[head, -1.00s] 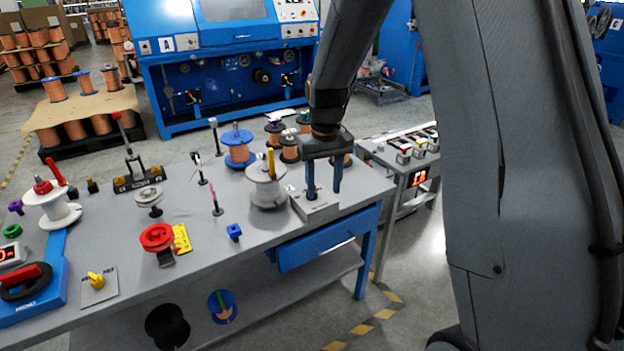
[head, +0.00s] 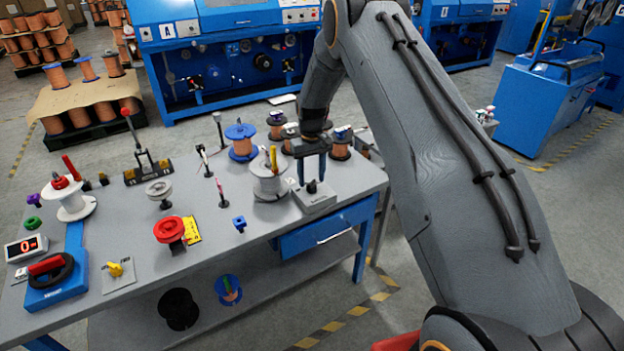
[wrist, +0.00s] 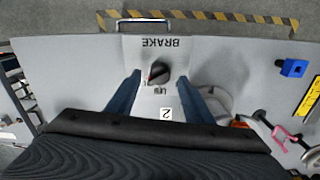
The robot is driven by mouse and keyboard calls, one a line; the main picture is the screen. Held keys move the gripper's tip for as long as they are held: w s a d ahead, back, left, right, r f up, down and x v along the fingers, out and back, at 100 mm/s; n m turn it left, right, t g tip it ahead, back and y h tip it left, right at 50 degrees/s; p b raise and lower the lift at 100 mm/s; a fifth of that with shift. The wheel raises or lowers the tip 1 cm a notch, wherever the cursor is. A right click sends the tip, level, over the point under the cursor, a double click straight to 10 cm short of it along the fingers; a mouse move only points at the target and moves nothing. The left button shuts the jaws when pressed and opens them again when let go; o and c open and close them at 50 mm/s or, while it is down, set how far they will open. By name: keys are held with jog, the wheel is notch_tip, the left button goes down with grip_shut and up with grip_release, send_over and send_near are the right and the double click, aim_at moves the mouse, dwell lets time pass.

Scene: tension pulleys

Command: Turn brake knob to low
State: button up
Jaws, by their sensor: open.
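The brake box (head: 316,198) is a grey box at the right end of the bench, with a small black knob (head: 312,186) on top. In the wrist view the black knob (wrist: 159,72) sits below the upside-down word BRAKE, with a partly hidden label beneath it. A red mark shows on the knob's left side. My gripper (head: 312,178) is open above the box. In the wrist view its two blue fingers (wrist: 159,88) stand either side of the knob, apart from it.
A white spool (head: 268,184) with a yellow-handled tool stands just left of the box. A blue clamp (head: 239,223) and a red handwheel (head: 169,229) are farther left. Copper spools (head: 277,124) stand behind. A blue drawer (head: 325,231) is below the bench's front edge.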

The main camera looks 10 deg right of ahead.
aim_at(312, 186)
jog(key=shift+f+p, duration=0.3)
jog(key=shift+f, duration=0.85)
jog(key=c, duration=1)
